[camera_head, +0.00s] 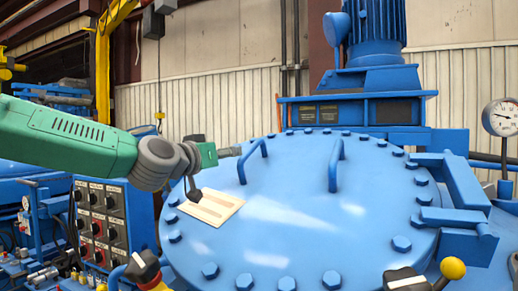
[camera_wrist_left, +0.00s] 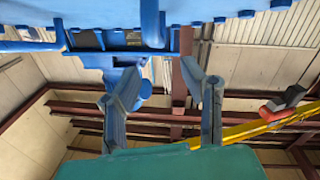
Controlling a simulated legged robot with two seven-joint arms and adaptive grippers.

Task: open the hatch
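The hatch (camera_head: 290,215) is a large round blue lid, closed, with bolts around its rim. It carries a left handle (camera_head: 253,160) and a right handle (camera_head: 336,165), and a hinge-like bracket (camera_head: 455,190) at its right edge. My left gripper (camera_head: 217,171) is over the lid's left part, just left of the left handle. In the left wrist view its two fingers (camera_wrist_left: 165,85) are spread apart with nothing between them. A blue handle bar (camera_wrist_left: 152,25) shows beyond the fingertips there, apart from them. My right gripper is in neither view.
A beige label plate (camera_head: 211,207) lies on the lid below my left gripper. A blue motor (camera_head: 372,30) stands behind the lid. A control panel (camera_head: 101,222) is at the left, a pressure gauge (camera_head: 501,117) at the right, and a yellow-knobbed lever (camera_head: 453,268) at the lower right.

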